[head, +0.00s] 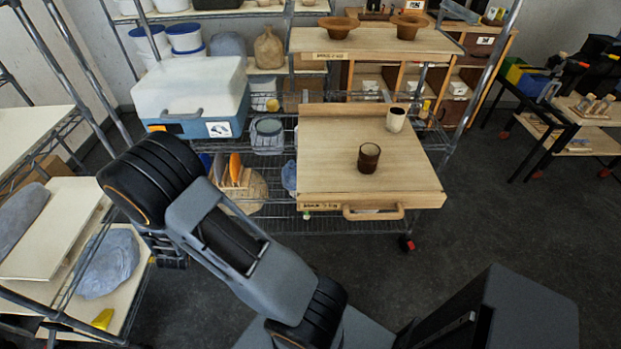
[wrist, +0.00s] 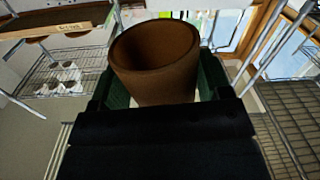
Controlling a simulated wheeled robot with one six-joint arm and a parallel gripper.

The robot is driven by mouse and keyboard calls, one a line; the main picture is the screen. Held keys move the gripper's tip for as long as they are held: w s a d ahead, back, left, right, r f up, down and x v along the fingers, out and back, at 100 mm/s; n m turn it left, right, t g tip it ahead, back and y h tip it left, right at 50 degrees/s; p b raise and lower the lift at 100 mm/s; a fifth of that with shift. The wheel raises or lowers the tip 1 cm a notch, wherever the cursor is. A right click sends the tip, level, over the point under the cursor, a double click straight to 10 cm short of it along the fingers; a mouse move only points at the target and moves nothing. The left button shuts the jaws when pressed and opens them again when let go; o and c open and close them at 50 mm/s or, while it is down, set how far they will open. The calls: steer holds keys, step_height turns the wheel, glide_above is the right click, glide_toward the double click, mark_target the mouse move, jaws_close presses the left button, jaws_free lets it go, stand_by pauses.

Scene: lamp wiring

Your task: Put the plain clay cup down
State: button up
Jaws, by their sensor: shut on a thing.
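In the wrist view a plain brown clay cup (wrist: 160,78) sits between the dark green fingers of my gripper (wrist: 158,92). The gripper is shut on the cup, one finger on each side, and the cup's open rim shows. The head view shows my arm, but I cannot make out the gripper or the held cup there. A wooden board (head: 330,165) with a front handle lies on a wire rack. On it stand a dark brown cup (head: 369,158) near the middle and a pale cup (head: 395,119) with a dark inside, further back.
A white and blue cooler box (head: 190,92) stands left of the board. The board's left half and front right are bare. A metal post rises at its right.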

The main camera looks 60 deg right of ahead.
steer(key=s+d+f+m+g+h+b, duration=0.2)
steer(key=s+d+m+g+h+b, duration=0.15)
steer(key=d+m+g+b, duration=0.65)
steer(key=m+g+y+b, duration=0.3)
steer(key=m+g, duration=0.3)
steer(key=g, duration=0.5)
glide_above(320, 170)
steer(key=v, duration=0.5)
steer(key=shift+s+f+h, duration=0.1)
steer(key=shift+f+h, duration=0.15)
steer(key=shift+f, duration=0.05)
steer(key=shift+x, duration=0.85)
steer(key=p+x, duration=0.1)
steer(key=x, duration=0.2)
steer(key=shift+s+d, duration=0.1)
steer(key=shift+d, duration=0.1)
steer(key=shift+f, duration=0.85)
steer(key=shift+f, duration=0.2)
